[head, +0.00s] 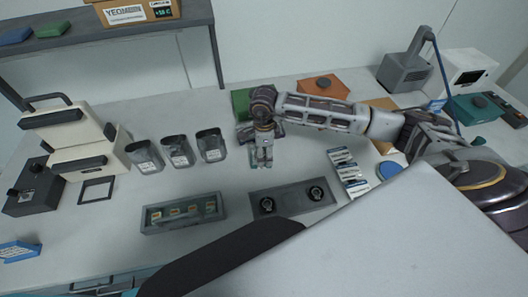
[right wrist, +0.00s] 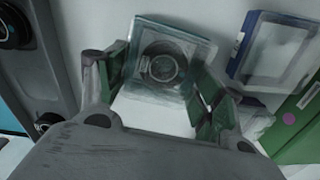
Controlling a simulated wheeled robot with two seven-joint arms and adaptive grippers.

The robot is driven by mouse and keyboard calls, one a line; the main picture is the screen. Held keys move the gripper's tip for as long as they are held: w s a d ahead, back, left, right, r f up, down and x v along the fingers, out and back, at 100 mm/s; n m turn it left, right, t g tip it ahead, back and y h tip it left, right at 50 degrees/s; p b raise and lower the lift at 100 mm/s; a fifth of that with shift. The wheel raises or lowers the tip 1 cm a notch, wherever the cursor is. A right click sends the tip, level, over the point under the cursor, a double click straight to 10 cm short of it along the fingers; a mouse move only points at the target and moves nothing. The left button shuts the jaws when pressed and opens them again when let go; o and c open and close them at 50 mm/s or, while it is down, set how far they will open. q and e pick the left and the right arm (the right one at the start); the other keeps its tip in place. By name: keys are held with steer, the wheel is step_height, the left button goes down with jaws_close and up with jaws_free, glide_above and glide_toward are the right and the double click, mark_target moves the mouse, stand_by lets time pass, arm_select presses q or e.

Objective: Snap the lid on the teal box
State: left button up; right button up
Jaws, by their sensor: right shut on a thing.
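My right gripper (head: 262,162) points down over the table, behind the grey panel with two round dials. In the right wrist view its green-padded fingers (right wrist: 164,98) are on either side of a clear square piece with a dark round centre (right wrist: 172,62), and the gripper is shut on it. A teal box (head: 474,107) with a dark knob-like part on top is at the far right of the table, well apart from this gripper. I cannot tell whether that top part is a lid. My left gripper is out of view.
The dial panel (head: 292,199) and a grey tray of small parts (head: 183,213) lie in front. Several grey bins (head: 178,152) stand left of the gripper. A green box (head: 240,104) is behind it, an orange box (head: 322,87) farther back. Labelled cards (head: 347,172) lie right.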

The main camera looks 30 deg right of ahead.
stand_by(0.3)
steer(key=o, duration=1)
step_height(320, 180, up, 12)
stand_by(0.4)
stand_by(0.6)
